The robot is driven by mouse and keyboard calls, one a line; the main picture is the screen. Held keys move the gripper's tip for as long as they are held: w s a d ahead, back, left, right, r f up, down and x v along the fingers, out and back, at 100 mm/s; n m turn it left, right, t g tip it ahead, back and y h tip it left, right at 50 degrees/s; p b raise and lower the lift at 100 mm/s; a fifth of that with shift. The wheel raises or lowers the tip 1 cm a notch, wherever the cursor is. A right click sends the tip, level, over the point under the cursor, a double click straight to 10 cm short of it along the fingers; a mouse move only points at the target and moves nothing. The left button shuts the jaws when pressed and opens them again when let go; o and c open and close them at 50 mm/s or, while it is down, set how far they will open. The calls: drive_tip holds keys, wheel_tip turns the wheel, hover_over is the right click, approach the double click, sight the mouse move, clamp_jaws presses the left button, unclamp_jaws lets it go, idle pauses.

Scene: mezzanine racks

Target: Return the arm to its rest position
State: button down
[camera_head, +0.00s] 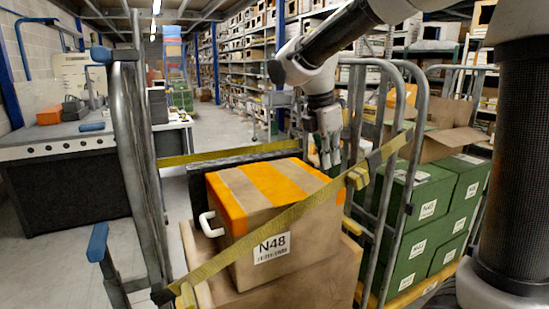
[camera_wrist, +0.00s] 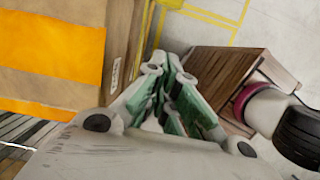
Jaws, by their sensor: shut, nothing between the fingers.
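My arm reaches from the upper right of the head view, and my gripper (camera_head: 328,150) hangs pointing down just right of and behind a cardboard box (camera_head: 290,240) marked N48. In the wrist view my gripper (camera_wrist: 172,75) has its fingers drawn together, with nothing visible between them. The same box shows at the upper left of the wrist view (camera_wrist: 52,50), with orange bands, beside the fingers. I cannot tell whether the fingers touch it.
A yellow strap (camera_head: 255,218) crosses in front of the box on a metal-framed trolley (camera_head: 130,160). Green boxes (camera_head: 430,200) stand on a cart at the right. A workbench (camera_head: 70,145) is at the left. The aisle floor (camera_head: 215,120) beyond looks clear.

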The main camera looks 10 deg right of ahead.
drive_tip(key=s+d+m+t+y, duration=0.1)
drive_tip(key=s+d+m, duration=0.3)
drive_tip(key=s+m, duration=0.3)
drive_tip(key=s+d+f+m+t, duration=0.1)
drive_tip(key=s+d+m, duration=0.3)
drive_tip(key=s+m, duration=0.3)
drive_tip(key=s+d+m+t+y, duration=0.1)
drive_tip(key=s+d+m, duration=0.3)
drive_tip(key=s+m, duration=0.3)
drive_tip(key=shift+s+d+f+t+y, duration=0.15)
drive_tip(key=shift+s+d+t+y, duration=0.15)
drive_tip(key=shift+d, duration=0.1)
